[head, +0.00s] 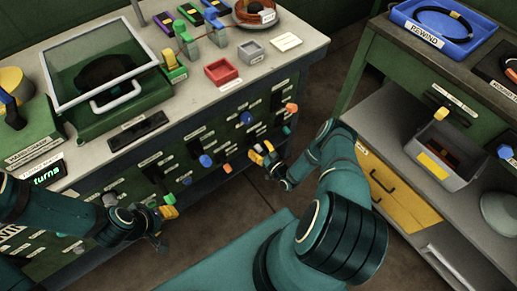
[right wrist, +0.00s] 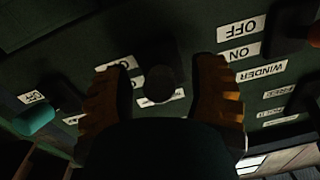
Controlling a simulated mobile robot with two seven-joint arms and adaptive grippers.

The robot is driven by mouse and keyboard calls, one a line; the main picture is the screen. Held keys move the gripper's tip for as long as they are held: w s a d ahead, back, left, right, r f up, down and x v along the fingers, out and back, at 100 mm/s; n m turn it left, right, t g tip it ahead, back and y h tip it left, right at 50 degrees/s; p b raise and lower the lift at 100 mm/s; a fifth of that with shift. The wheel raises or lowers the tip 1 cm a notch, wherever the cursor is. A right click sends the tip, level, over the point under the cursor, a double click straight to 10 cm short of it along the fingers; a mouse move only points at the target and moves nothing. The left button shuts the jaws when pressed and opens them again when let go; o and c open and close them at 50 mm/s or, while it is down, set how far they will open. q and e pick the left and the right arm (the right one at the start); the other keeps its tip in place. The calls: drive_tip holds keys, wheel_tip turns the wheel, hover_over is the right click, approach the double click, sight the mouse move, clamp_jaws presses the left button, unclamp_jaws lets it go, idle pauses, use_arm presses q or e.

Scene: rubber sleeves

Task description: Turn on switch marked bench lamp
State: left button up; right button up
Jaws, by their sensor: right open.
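The green front panel of the bench (head: 196,148) carries several switches with coloured knobs and small white labels. My right gripper (head: 263,155) is at the panel's right part, low down. In the right wrist view its two ribbed orange fingers (right wrist: 165,100) are open, one on each side of a dark round switch knob (right wrist: 160,84). I cannot tell whether they touch it. The label under this knob is partly hidden and unreadable, so I cannot confirm the bench lamp switch. My left gripper (head: 163,220) is near the panel's left part; its jaw state is unclear.
A switch to the right has a WINDER label (right wrist: 265,72). A teal knob (right wrist: 36,119) is at the left. Blue (head: 206,160) and orange (head: 291,107) knobs stick out of the panel. A second bench with a grey box (head: 455,178) stands at the right.

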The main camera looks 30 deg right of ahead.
sight(255, 144)
clamp_jaws()
drive_tip(key=shift+s+r+g+p, duration=0.1)
drive_tip(key=shift+r+g+p, duration=0.5)
drive_tip(key=shift+g+p, duration=0.35)
drive_tip(key=shift+r+g+p, duration=0.5)
drive_tip(key=shift+g+p, duration=0.55)
drive_tip(key=shift+p, duration=0.1)
drive_tip(key=shift+r+g+h+p, duration=0.35)
drive_tip(key=shift+g+p, duration=0.35)
drive_tip(key=shift+g, duration=0.3)
drive_tip(key=shift+r+g+p, duration=0.2)
drive_tip(key=shift+g+p, duration=0.15)
drive_tip(key=shift+g, duration=0.55)
